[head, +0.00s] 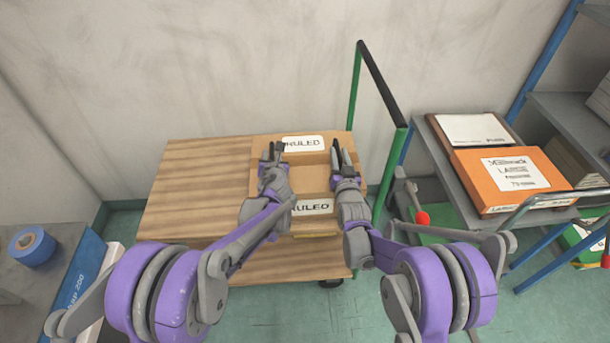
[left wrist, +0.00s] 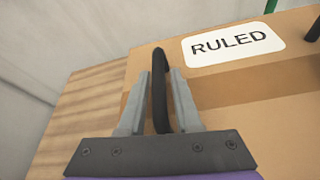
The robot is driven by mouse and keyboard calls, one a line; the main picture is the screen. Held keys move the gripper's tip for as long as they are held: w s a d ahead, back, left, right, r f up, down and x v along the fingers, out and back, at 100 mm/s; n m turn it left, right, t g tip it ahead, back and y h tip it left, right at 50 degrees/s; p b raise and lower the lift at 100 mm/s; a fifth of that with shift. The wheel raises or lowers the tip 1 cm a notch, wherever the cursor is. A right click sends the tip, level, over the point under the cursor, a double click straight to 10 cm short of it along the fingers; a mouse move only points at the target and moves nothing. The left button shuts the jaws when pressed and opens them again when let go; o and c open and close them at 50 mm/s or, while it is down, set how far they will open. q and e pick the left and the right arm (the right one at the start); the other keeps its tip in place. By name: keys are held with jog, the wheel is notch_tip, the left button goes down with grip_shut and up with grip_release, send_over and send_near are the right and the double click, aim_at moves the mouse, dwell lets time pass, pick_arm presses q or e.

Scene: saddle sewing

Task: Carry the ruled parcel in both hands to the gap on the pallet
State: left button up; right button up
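The ruled parcel (head: 306,180) is a brown cardboard box with white "RULED" labels on its top and front. It rests on the wooden deck, and its top label also shows in the left wrist view (left wrist: 235,45). My left gripper (head: 271,152) is at the box's left part; in the left wrist view its fingers (left wrist: 160,85) stand on either side of a black handle, with narrow gaps showing. My right gripper (head: 343,152) is at the box's right part, its fingers spread beside a dark handle. I cannot make out the pallet's gap.
The wooden deck (head: 190,185) is bare left of the box. A green frame with a black bar (head: 382,85) rises at its right. An orange box (head: 505,180) sits on a grey shelf at right. Blue tape (head: 32,246) lies on a grey surface at left.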

pick_arm(q)
grip_shut()
pick_arm(e)
grip_shut()
pick_arm(q)
jog(key=shift+d, duration=0.1)
pick_arm(e)
jog(key=shift+a+r, duration=0.1)
dwell(0.7)
